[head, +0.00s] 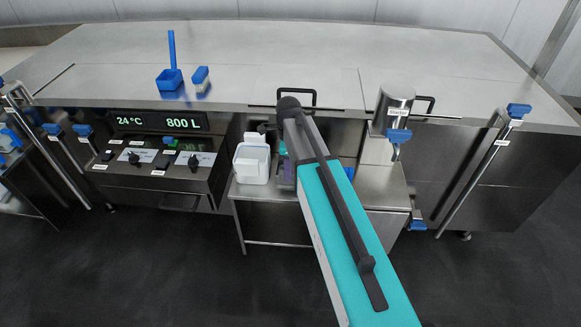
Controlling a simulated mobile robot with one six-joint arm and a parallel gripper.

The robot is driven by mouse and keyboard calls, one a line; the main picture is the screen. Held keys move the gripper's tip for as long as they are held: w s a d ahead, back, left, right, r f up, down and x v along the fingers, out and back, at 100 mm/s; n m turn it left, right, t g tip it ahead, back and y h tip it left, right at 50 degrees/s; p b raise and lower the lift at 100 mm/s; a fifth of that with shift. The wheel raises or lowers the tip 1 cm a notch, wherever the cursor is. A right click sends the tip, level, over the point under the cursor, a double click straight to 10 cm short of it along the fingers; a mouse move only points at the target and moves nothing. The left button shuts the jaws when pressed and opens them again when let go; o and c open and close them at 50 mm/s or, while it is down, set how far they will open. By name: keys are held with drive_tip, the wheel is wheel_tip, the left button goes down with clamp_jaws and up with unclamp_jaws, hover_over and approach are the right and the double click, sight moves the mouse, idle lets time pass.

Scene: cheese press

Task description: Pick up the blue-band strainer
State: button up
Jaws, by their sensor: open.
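I cannot make out a strainer with a blue band for certain. A small blue patch (349,172) shows just right of my arm, on the low steel stand, and most of whatever it belongs to is hidden. A white square tub (251,163) stands on the left part of that stand, with no blue band visible on it. My teal and grey arm reaches up from the lower right across the stand. Its far end is near the worktop's front edge, and my gripper is hidden from this view.
The low steel stand (383,188) is in front of the long steel worktop (300,50). A control panel (160,155) is left, a metal cylinder (396,104) right. The dark floor in front is clear.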

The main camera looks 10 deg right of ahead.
drive_tip(key=shift+f, duration=1.4)
clamp_jaws()
drive_tip(key=shift+r, duration=0.15)
drive_tip(key=shift+r+b, duration=0.7)
drive_tip(key=shift+r, duration=4.2)
drive_tip(key=shift+r, duration=0.1)
drive_tip(key=s+r+n, duration=0.4)
drive_tip(key=r+n, duration=0.1)
drive_tip(key=n, duration=1)
drive_tip(key=shift+s+n, duration=0.15)
drive_tip(key=shift+n, duration=0.25)
